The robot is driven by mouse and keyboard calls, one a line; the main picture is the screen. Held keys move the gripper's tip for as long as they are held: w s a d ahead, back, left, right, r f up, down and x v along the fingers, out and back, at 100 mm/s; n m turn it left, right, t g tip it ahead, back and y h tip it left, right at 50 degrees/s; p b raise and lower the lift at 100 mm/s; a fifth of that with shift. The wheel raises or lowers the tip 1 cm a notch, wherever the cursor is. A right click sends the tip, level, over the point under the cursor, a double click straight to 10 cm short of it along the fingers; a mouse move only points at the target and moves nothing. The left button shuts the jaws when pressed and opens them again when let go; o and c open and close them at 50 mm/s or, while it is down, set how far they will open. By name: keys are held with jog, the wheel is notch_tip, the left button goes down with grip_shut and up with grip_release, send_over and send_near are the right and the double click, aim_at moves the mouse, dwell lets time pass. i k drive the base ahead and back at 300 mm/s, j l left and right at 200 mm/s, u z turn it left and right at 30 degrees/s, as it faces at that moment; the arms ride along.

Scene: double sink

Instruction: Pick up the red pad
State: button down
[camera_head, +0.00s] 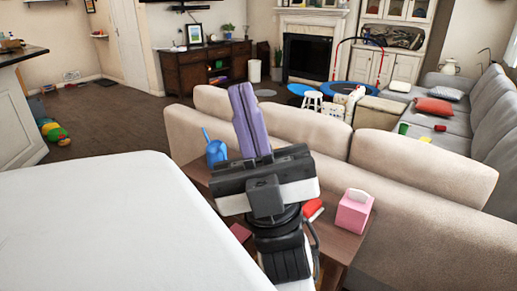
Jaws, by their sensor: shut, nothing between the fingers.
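My gripper (243,92) rises in the middle of the view, its two long purple fingers pressed together and empty. It is above the narrow wooden table (343,243) behind the beige sofa. On that table, a bright red flat thing with a white edge (313,209) lies just right of my wrist, partly hidden by it. A dark red flat piece (240,232) lies left of my wrist, also partly covered. I cannot tell which of these is the red pad. My fingers point away from both.
The beige sofa back (415,180) borders the table behind. A white surface (100,230) fills the lower left. A grey sofa holds a red cushion (433,106).

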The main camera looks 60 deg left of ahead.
aim_at(312, 209)
jog(key=u, duration=1.2)
jog(key=z, duration=1.75)
jog(key=u, duration=1.75)
jog(key=i, duration=0.4)
